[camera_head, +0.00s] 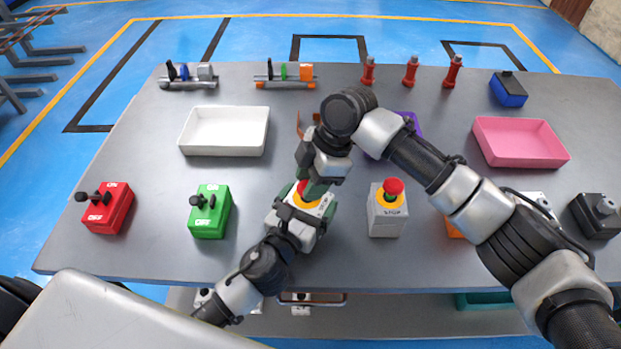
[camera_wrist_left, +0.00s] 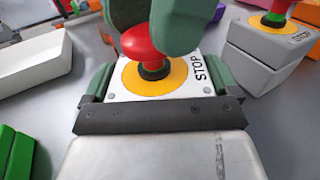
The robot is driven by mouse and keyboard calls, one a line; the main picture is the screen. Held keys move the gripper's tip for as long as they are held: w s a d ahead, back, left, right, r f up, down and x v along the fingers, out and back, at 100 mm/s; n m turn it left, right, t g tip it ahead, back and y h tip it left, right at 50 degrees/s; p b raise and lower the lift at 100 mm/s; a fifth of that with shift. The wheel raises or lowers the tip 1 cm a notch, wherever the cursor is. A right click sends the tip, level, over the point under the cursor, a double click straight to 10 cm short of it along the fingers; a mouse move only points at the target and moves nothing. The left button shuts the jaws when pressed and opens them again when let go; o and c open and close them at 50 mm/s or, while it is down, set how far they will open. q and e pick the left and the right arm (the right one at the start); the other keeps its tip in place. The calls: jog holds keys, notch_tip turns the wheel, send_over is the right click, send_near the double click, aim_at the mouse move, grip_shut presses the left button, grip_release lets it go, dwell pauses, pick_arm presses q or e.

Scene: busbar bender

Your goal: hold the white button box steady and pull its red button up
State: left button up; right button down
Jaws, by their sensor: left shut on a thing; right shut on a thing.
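The white button box (camera_head: 322,207) stands on the grey table near the front middle. Its top shows a yellow ring, the word STOP and the red button (camera_wrist_left: 143,42) in the left wrist view. My left gripper (camera_head: 297,217) comes from the front left and is shut on the box, one green finger on each side of it. My right gripper (camera_head: 308,186) reaches down from above and is shut on the red button. Its green fingers (camera_wrist_left: 176,28) flank the button cap and partly hide it.
A grey STOP box (camera_head: 386,220) with a red button stands close on the right. A green switch box (camera_head: 209,215) and a red one (camera_head: 108,213) stand on the left. White (camera_head: 225,150) and pink (camera_head: 530,159) trays lie farther back.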

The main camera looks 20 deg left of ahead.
jog(key=shift+r, duration=0.7)
jog(key=c, duration=0.6)
grip_release()
jog(key=shift+c, duration=0.2)
jog(key=v, duration=1.2)
jog(key=shift+a, duration=0.1)
pick_arm(q)
jog(key=o, duration=0.8)
jog(key=shift+c, duration=0.2)
